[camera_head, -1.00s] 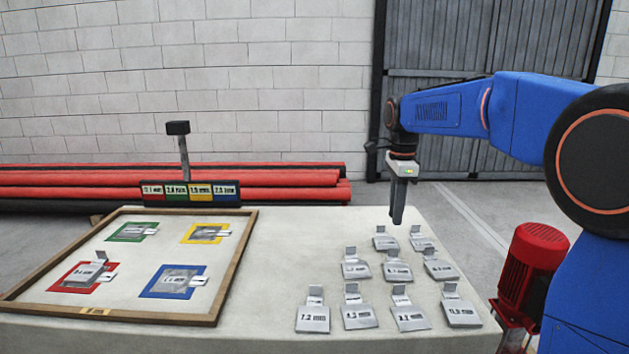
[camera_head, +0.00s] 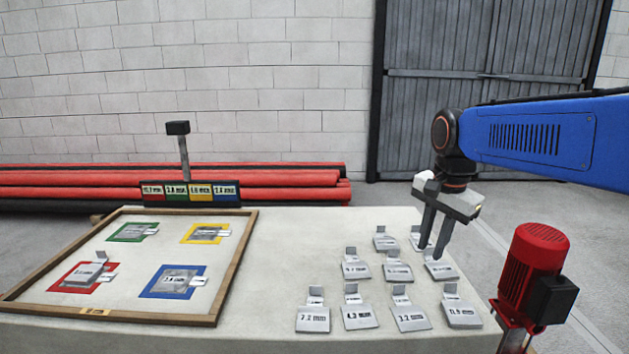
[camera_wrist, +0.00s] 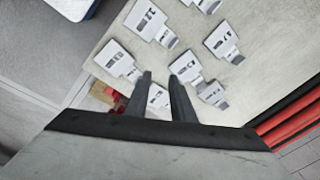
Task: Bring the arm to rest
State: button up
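My gripper (camera_head: 431,250) hangs from my blue arm above the right end of the pale table (camera_head: 262,270), over the rear right of the grey labelled plates (camera_head: 440,270). Its two dark fingers point down with a gap between them. In the wrist view my gripper (camera_wrist: 160,76) shows the fingers apart, with nothing clearly held. A grey plate (camera_wrist: 158,97) shows in the gap; it appears to lie on the table beyond the fingers. In the head view the fingers partly hide a rear plate (camera_head: 418,238).
A sign post (camera_head: 183,155) stands behind. A red motor (camera_head: 535,255) stands right of the table. Red pipes (camera_head: 300,180) lie behind.

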jog(key=s+d+f+n+t, duration=0.1)
jog(key=s+f+n, duration=0.4)
jog(key=s, duration=0.5)
jog(key=s+d+f+n+t, duration=0.2)
jog(key=s+f+n, duration=0.3)
jog(key=s, duration=0.6)
jog(key=shift+d+f+n, duration=0.15)
jog(key=shift+f+n, duration=0.25)
jog(key=shift+f, duration=0.5)
